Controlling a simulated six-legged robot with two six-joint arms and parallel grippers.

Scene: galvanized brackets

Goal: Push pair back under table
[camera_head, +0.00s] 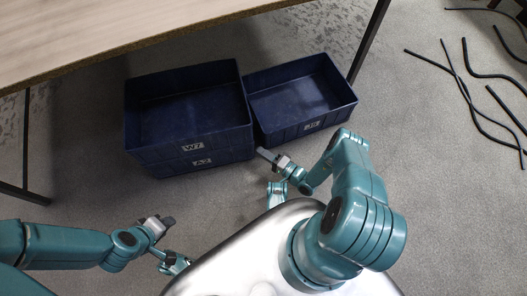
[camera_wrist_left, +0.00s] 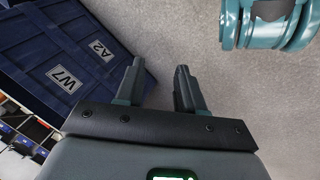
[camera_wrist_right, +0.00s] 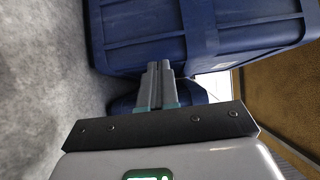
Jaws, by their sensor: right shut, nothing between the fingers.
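Two dark blue crates are stacked left of centre in the head view: the upper crate, labelled W7 (camera_head: 150,154), sits on the lower crate, labelled A2 (camera_head: 228,157). The stack stands partly beyond the table's edge. Both labels also show in the left wrist view. My right gripper (camera_head: 264,155) is shut and empty, near the stack's front right corner. In the right wrist view its fingers (camera_wrist_right: 160,82) point at blue crate walls; I cannot tell if they touch. My left gripper (camera_head: 168,221) is open and empty in front of the stack, its fingers (camera_wrist_left: 157,80) apart.
A wooden table (camera_head: 110,27) with dark legs stands at the upper left. Another blue crate (camera_head: 322,120) with a small label sits right beside the stack, near a table leg (camera_head: 370,40). Black cables (camera_head: 462,90) lie on the floor at right. Grey floor in front is clear.

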